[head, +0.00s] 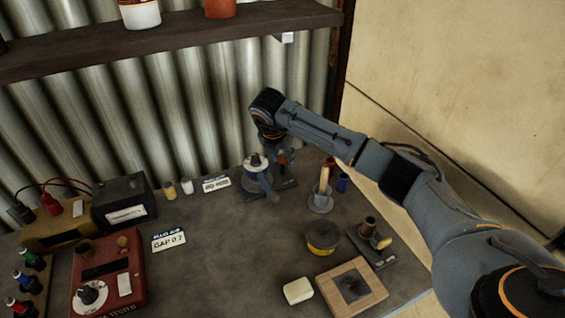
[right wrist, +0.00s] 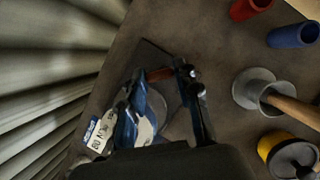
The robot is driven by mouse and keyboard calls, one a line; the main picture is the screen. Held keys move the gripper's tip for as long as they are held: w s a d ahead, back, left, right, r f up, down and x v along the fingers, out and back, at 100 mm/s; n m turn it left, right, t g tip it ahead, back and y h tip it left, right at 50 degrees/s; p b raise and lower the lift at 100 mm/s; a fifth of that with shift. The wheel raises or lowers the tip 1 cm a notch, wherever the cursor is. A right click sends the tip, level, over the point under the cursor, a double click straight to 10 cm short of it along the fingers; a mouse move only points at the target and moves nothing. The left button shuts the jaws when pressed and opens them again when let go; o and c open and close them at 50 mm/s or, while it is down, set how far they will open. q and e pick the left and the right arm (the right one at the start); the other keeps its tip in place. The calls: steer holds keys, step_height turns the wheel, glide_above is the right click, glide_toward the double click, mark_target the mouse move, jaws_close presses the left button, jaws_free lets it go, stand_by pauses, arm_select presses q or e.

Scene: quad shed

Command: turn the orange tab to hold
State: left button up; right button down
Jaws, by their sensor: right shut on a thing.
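My right gripper (head: 277,148) reaches down at the device. In the right wrist view its dark fingers (right wrist: 192,78) are shut at the tab's right end. The fingers hide part of that end. My left gripper is not in view.
A grey stand with a wooden handle (head: 323,188) is close on the right, with red and blue cups behind. A yellow-black tub (head: 322,236) and wooden block (head: 351,287) are nearer. A red tester (head: 107,275) stands left. The shelf (head: 150,42) overhangs. The bench's middle is mostly clear.

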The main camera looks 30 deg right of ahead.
steer(key=m+b, duration=0.1)
steer(key=m, duration=0.1)
steer(key=m+g+h+b, duration=0.1)
steer(key=m+b, duration=0.1)
steer(key=shift+w+f+m, duration=0.15)
steer(key=shift+w+m, duration=0.05)
steer(key=shift+m, duration=0.1)
steer(key=shift+m+g+b, duration=0.9)
steer(key=shift+m+g, duration=0.2)
steer(key=shift+m, duration=1.2)
steer(key=c, duration=1.2)
jaws_free()
steer(key=shift+w, duration=0.1)
steer(key=shift+a+r, duration=0.1)
steer(key=shift+r, duration=0.2)
steer(key=v, duration=1.1)
steer(key=shift+a+r, duration=0.15)
steer(key=shift+a, duration=0.1)
